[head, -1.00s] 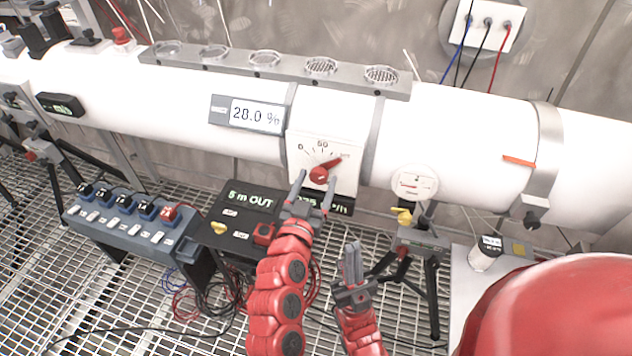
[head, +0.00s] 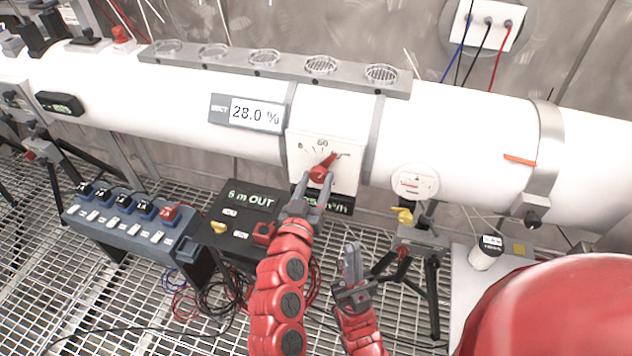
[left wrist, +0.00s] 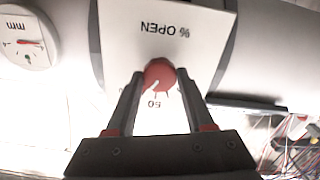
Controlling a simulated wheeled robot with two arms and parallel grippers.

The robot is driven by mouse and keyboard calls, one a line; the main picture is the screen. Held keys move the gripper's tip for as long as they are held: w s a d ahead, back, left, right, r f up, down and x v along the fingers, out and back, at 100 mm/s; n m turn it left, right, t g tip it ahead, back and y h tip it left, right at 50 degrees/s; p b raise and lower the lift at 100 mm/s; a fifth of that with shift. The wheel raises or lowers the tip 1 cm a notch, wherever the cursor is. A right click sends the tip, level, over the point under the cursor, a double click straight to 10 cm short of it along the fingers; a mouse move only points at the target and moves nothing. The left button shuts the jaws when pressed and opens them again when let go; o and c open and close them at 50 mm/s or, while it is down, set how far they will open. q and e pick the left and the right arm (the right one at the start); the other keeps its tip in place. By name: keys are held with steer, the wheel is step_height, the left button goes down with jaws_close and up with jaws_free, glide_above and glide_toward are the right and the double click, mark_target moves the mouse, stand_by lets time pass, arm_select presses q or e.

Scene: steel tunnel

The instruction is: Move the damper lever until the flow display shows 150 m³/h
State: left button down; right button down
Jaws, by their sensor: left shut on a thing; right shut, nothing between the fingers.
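The red damper lever (head: 325,163) sits on a white scale plate (head: 346,178) on the pipe and points up and right, past the 50 mark. My left gripper (head: 317,178) is shut on the lever's round hub from below. In the left wrist view the red hub (left wrist: 159,73) is between the two fingertips, and the plate's "% OPEN" and "50" appear upside down. The dark flow display (head: 340,208) below the plate is partly hidden by my left gripper; only its end, "m³/h", shows, and the number is not clear. My right gripper (head: 351,250) is shut and empty, lower right.
A display (head: 248,113) on the pipe reads 28.0 %. A round dial gauge (head: 414,183) is right of the plate. A tripod (head: 425,262) stands beside my right gripper.

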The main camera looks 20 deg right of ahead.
arm_select(q)
steer(key=shift+a+n, duration=0.1)
steer(key=shift+n, duration=2.3)
steer(key=shift+c, duration=1.4)
jaws_free()
